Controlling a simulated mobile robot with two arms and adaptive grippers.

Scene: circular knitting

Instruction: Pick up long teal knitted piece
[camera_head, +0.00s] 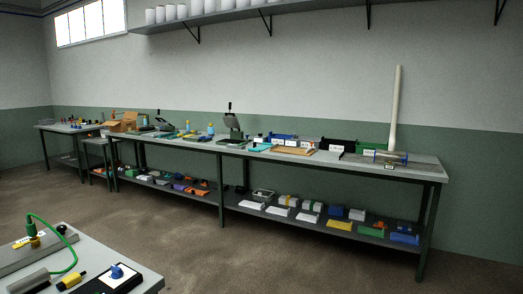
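Small flat teal items lie on the long workbench (330,166) across the room. One teal patch (260,147) lies near the middle of the bench, and another teal strip (166,135) lies further left. They are too small and far to tell which is the long knitted piece. Neither of my grippers is in view.
A near table (148,278) at lower left holds a green cable (72,262), a yellow-and-black tool (71,280) and a blue-knobbed device (117,271). A cardboard box (124,122) stands at far left. The brown floor (240,255) between is clear.

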